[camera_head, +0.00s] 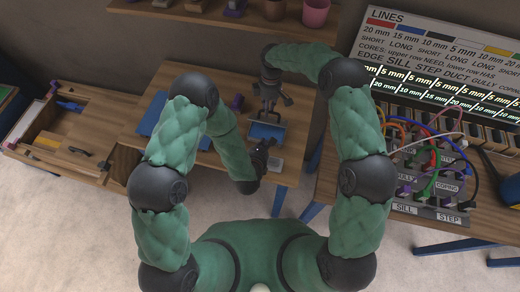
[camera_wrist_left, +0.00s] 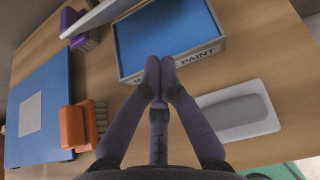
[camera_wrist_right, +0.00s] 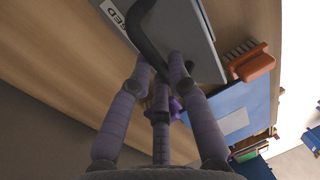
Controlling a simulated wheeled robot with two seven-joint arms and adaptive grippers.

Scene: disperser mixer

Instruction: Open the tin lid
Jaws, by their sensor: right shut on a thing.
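The paint tin (camera_wrist_left: 208,52) is a rectangular box lettered PAINT, with a blue surface inside its rim. In the head view the tin (camera_head: 266,131) is near the front of the small table. The grey lid (camera_wrist_left: 100,14) is off the tin, raised beyond its far left corner. My right gripper (camera_wrist_right: 163,68) is shut on the dark curved handle (camera_wrist_right: 145,32) of the lid; the right wrist view also shows the lid (camera_wrist_right: 198,45). My left gripper (camera_wrist_left: 160,72) has its fingertips together at the tin's near wall, holding nothing visible; contact is unclear. It also shows in the head view (camera_head: 264,150).
A grey block on a pale base (camera_wrist_left: 238,108) lies right of the tin. An orange brush (camera_wrist_left: 78,127), a purple brush (camera_wrist_left: 74,24) and a blue mat (camera_wrist_left: 48,90) lie to its left. A side bench with coloured cables (camera_head: 430,165) stands at right, an open drawer unit (camera_head: 70,120) at left.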

